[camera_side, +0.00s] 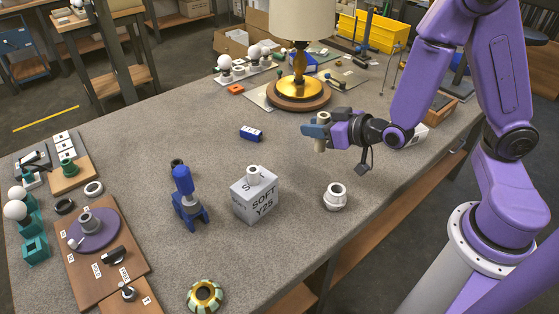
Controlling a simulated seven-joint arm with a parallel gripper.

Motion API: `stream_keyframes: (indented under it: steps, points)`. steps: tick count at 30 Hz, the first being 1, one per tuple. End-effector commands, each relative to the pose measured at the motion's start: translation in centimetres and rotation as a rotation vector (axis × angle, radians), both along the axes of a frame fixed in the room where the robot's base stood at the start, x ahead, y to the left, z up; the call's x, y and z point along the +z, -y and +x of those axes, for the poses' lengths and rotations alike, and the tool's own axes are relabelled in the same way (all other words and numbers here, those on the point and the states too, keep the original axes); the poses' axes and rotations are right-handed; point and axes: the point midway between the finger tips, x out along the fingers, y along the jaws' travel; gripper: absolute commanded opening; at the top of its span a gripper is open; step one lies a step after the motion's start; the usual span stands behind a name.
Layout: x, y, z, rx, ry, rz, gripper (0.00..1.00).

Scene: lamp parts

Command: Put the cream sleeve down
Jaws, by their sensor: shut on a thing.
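The cream sleeve (320,145) is a short upright tube. My gripper (317,131) is shut on it around its middle. Its top and bottom ends show above and below the fingers; the middle is hidden by them. My gripper and the sleeve appear to be above the grey table (290,165), but the exact height cannot be told from this one view.
A white collar (335,197) stands below. A white box (256,197) carries a small cream ring (253,175). A lamp (300,75) stands at the back. The table between blue block and collar is clear.

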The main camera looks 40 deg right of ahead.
Motion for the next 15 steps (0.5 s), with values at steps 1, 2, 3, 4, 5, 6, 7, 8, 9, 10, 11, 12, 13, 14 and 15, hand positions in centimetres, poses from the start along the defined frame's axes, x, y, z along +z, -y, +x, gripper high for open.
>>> stream_keyframes:
  steps: [1,2,3,4,5,6,7,8,9,10,11,12,13,14,15]
  points:
    - [0.0,0.6,0.3,-0.011,0.000,0.000,0.01]
    - [0.0,0.8,0.4,-0.014,0.000,0.000,0.01]
    - [-0.1,1.0,0.5,-0.017,0.000,-0.001,0.01]
    - [-0.1,1.1,0.7,-0.018,-0.001,-0.001,0.01]
    - [-0.2,1.1,0.8,-0.018,-0.001,-0.002,0.01]
    - [-0.3,1.0,1.1,-0.016,-0.001,-0.003,0.01]
    - [-0.4,1.0,1.3,-0.016,-0.001,-0.003,0.01]
    - [-0.5,1.0,1.5,-0.017,-0.002,-0.003,0.01]
    - [-0.6,0.9,1.8,-0.017,-0.002,-0.003,0.01]
    - [-0.7,0.9,2.0,-0.016,-0.001,-0.004,0.01]
    - [-0.9,0.8,2.3,-0.016,-0.002,-0.003,0.01]
    - [-1.0,0.8,2.5,-0.017,-0.001,-0.002,0.01]
    - [-1.1,0.8,2.8,-0.018,-0.001,-0.001,0.01]
    - [-1.2,0.7,3.0,-0.017,-0.001,-0.002,0.01]
    - [-1.3,0.7,3.2,-0.016,-0.001,-0.003,0.01]
